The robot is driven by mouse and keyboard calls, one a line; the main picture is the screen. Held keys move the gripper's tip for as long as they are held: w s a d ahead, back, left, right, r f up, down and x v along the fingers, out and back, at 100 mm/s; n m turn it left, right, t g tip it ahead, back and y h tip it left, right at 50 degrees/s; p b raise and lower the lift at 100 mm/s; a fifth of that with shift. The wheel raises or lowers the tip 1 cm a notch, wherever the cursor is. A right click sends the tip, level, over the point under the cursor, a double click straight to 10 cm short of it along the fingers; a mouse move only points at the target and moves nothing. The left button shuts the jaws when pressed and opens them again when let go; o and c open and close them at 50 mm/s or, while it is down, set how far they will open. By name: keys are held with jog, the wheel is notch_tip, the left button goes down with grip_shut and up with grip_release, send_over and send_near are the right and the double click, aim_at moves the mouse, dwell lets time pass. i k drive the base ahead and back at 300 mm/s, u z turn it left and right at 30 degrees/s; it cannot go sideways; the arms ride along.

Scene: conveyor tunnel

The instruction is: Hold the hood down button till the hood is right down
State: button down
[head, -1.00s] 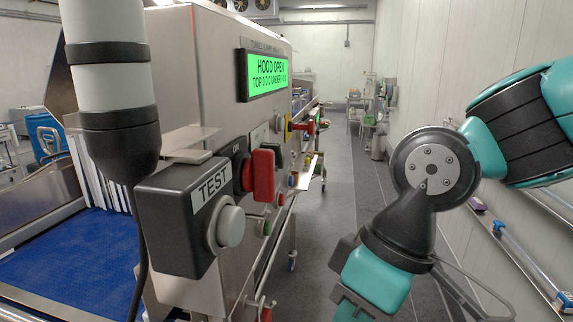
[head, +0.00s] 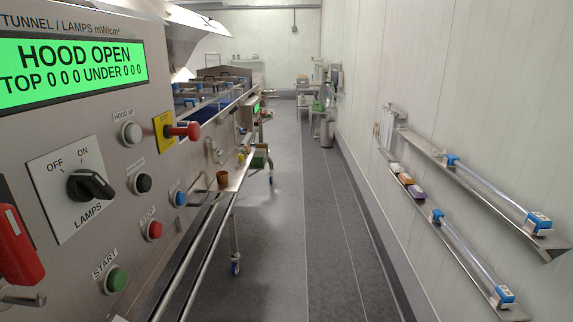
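The control panel (head: 75,150) of the tunnel fills the left of the head view. A pale button (head: 131,132) sits under a label reading HOOD UP. Just below it is a black button (head: 143,183) with a small label that I cannot read clearly; it appears to be the hood down button. The green display (head: 72,72) reads HOOD OPEN, TOP 0 0 0 UNDER 0 0 0. A raised metal hood (head: 195,32) shows behind the panel's top edge. My gripper is out of view, and nothing covers the buttons.
Around the buttons are a lamps switch (head: 90,185), a red stop button (head: 154,230), a green start button (head: 117,279), a blue button (head: 180,197) and a red knob on yellow (head: 182,131). Wall shelves (head: 480,190) stand at right. The grey aisle floor (head: 300,230) is clear.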

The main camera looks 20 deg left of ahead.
aim_at(144, 181)
jog(key=z, duration=0.7)
jog(key=k, duration=0.95)
jog(key=u, duration=0.95)
jog(key=i, duration=1)
jog(key=z, duration=0.05)
